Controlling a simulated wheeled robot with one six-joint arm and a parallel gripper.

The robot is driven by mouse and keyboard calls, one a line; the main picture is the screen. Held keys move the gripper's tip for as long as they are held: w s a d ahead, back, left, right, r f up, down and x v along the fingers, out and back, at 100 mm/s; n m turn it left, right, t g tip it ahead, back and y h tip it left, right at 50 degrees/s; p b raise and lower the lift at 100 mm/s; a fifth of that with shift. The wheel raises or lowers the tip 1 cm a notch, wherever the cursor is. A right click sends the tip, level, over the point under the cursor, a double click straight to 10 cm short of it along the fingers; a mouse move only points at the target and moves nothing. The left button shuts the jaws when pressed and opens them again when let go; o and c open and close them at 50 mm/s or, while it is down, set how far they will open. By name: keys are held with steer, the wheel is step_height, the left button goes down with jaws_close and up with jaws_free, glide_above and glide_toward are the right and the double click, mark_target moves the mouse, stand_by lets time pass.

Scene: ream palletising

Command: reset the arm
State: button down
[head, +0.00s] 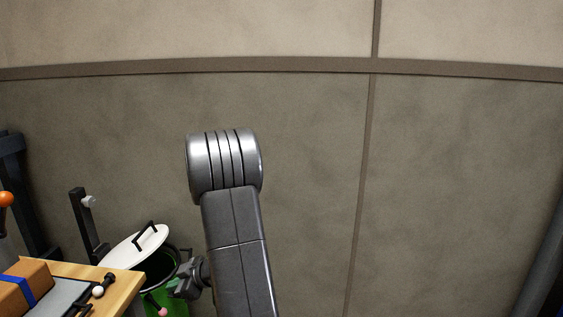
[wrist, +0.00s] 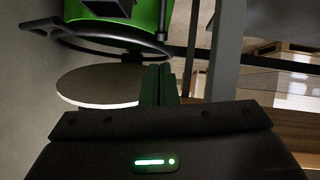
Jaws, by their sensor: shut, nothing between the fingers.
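My arm (head: 238,240) rises in the middle of the head view, with its rounded silver joint at the top. My gripper (wrist: 158,72) shows in the wrist view with its two dark fingers together and nothing between them. In the head view the gripper (head: 182,287) is partly hidden behind my arm, low and in front of the green bin. I cannot tell from these views how far the fingers are from the bin.
A green bin (head: 172,302) with a raised white lid (head: 131,250) stands beside a wooden table (head: 122,284). A brown package with a blue band (head: 22,288) lies on the table. The wrist view shows pallet-like wood (wrist: 291,62). The wall (head: 460,190) ahead is bare.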

steer(key=p+v, duration=0.2)
steer(key=v, duration=0.7)
steer(key=shift+r, duration=0.25)
steer(key=shift+p, duration=0.3)
